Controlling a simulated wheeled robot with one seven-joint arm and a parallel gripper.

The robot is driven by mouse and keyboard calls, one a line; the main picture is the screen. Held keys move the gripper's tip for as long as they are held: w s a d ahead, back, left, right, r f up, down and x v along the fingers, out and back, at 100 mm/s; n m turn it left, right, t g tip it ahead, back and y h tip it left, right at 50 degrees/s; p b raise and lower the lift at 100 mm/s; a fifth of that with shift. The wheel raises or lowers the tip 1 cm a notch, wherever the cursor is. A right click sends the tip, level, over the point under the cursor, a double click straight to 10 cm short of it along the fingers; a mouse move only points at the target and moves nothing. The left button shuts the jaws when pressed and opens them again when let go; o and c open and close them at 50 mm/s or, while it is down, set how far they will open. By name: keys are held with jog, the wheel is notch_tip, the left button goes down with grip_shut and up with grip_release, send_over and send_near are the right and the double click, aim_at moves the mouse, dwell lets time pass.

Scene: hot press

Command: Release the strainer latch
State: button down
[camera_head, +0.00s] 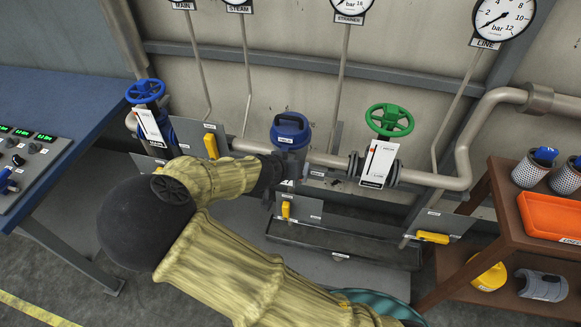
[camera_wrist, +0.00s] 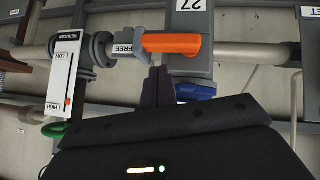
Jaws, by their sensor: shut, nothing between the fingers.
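The strainer has a blue cap (camera_head: 290,130) in the head view, on the pipe just beyond my wrist. The cap also shows in the wrist view (camera_wrist: 195,92), behind my gripper. An orange lever (camera_wrist: 172,43), apparently the strainer latch, lies sideways across the grey strainer body in the wrist view. Its pivot end is at the left, beside a tag reading FREE (camera_wrist: 131,52). My gripper (camera_wrist: 158,72) is shut and empty, its dark fingertips close to the lever's lower edge; contact cannot be told. In the head view my arm hides the lever and fingers.
A white reducer plate (camera_head: 379,164) and a green handwheel (camera_head: 389,120) stand right of the strainer. A blue handwheel (camera_head: 145,91) is at left. Yellow levers (camera_head: 211,146) sit on nearby plates. A long dark tray (camera_head: 345,245) lies below; a brown shelf (camera_head: 510,200) stands right.

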jog(key=shift+r, duration=0.3)
jog(key=s+a+r+p, duration=0.1)
jog(key=s+r+p, duration=0.2)
jog(key=s+r, duration=0.4)
notch_tip(320, 180, up, 4)
dwell(0.6)
dwell(0.4)
